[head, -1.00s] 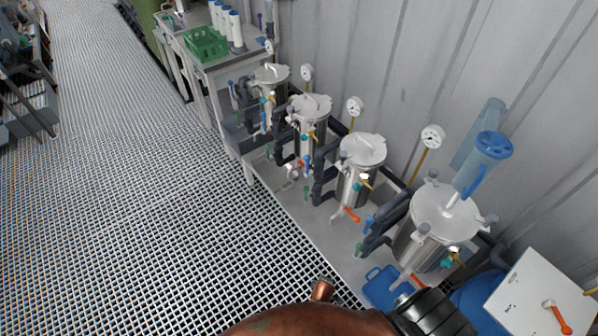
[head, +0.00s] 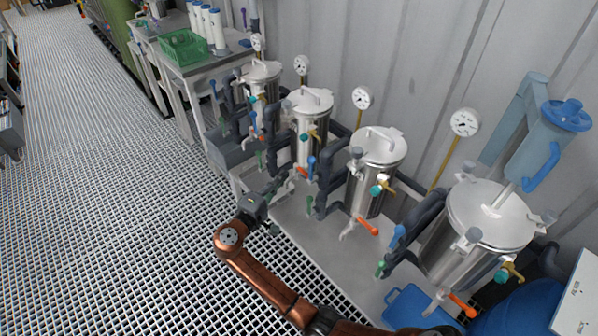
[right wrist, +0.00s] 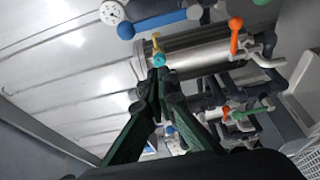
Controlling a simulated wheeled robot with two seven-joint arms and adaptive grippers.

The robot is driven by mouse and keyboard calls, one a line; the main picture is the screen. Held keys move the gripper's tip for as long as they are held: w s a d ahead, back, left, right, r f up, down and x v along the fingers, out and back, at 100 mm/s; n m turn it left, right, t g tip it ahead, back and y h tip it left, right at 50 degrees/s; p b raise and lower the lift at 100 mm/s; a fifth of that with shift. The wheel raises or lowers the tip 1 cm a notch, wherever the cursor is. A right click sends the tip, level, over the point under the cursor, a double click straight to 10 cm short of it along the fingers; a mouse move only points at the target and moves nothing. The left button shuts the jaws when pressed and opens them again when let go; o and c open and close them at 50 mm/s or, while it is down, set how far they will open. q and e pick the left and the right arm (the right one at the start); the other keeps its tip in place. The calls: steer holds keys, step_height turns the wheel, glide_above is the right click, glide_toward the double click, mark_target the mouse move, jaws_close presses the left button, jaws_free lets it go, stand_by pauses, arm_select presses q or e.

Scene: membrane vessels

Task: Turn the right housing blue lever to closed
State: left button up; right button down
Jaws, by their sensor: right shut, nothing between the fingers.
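Several steel membrane housings stand in a row along the wall in the head view. The rightmost housing (head: 490,217) has a blue lever (head: 398,236) on the dark pipework at its left. The housing to its left (head: 372,180) has another blue lever (head: 311,166) beside it. My right gripper (head: 281,187) is left of that second lever, near the bench's front edge, well away from the rightmost housing. In the right wrist view its green fingers (right wrist: 158,82) are shut and empty, overlapping a steel housing (right wrist: 195,50) with a blue handle (right wrist: 160,22) above. My left gripper is out of view.
Orange levers (head: 368,226) and green handles (head: 380,268) stick out low near the bench (head: 330,240). Pressure gauges (head: 465,122) rise behind the housings. A blue drum (head: 530,300) is at lower right. The grid floor (head: 110,200) at left is clear.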

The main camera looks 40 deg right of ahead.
mark_target(311, 171)
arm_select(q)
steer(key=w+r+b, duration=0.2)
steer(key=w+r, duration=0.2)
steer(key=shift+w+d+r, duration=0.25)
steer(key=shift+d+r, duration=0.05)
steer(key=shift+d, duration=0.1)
arm_select(e)
steer(key=d, duration=0.7)
steer(key=shift+s, duration=0.4)
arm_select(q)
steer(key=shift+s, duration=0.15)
arm_select(e)
steer(key=shift+s+d+f, duration=0.15)
steer(key=shift+d, duration=0.05)
